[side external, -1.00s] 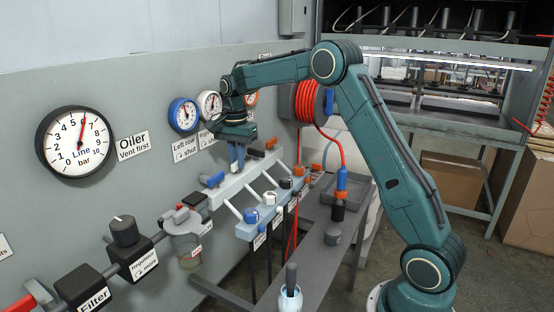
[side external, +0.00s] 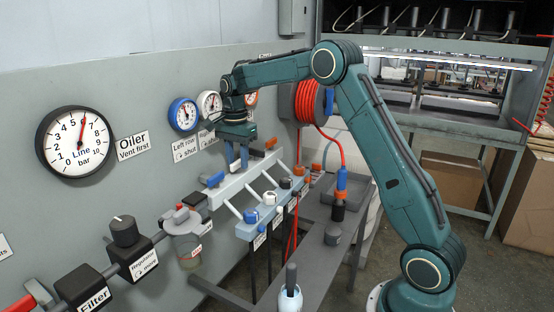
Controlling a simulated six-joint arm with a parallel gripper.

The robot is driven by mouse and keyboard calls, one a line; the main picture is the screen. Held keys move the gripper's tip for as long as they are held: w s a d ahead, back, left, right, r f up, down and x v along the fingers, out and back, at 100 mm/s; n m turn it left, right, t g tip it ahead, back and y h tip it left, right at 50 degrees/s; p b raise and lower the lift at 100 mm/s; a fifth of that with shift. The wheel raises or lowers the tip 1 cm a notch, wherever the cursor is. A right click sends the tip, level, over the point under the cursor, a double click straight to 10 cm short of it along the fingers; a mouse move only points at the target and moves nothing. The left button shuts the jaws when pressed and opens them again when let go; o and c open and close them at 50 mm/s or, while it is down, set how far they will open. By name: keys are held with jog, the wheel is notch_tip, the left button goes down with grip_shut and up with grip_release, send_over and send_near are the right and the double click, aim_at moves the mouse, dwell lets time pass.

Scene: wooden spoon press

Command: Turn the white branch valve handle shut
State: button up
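The pale manifold bar (side external: 225,189) runs along the wall with a row of coloured valve handles on top. The blue handle (side external: 215,180) is at the near left and the orange handle (side external: 271,143) at the far right. My gripper (side external: 237,166) points down over the bar between them, close to its top. Its two blue fingers stand apart with a gap between them. The white handle cannot be made out clearly; it appears to be hidden at or behind the fingertips, so its angle and any contact cannot be told.
Above are a blue-rimmed gauge (side external: 183,115), a white-rimmed gauge (side external: 209,104) and an orange-rimmed gauge. A lower block (side external: 245,231) with coloured caps stands in front of the bar. A red hose reel (side external: 306,101) hangs to the right. A grey bench (side external: 318,262) lies below.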

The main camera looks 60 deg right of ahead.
aim_at(238, 161)
notch_tip(238, 161, up, 14)
dwell(1.1)
jog(key=s+a+r+n+t, duration=0.2)
jog(key=s+a+n, duration=0.3)
jog(key=s, duration=0.3)
jog(key=s+a+r+n+t, duration=0.1)
jog(key=s+a+r+n, duration=0.1)
jog(key=s+a+n, duration=0.35)
jog(key=s+a+f+n+t, duration=0.1)
jog(key=s+f+n, duration=0.3)
jog(key=s, duration=0.6)
jog(key=s+a+f+n+t, duration=0.1)
jog(key=s+a+f+n, duration=0.2)
jog(key=s+f, duration=0.3)
jog(key=s+a, duration=0.1)
jog(key=s, duration=0.2)
jog(key=shift+s+f+n+t, duration=0.3)
jog(key=shift+s+n, duration=0.05)
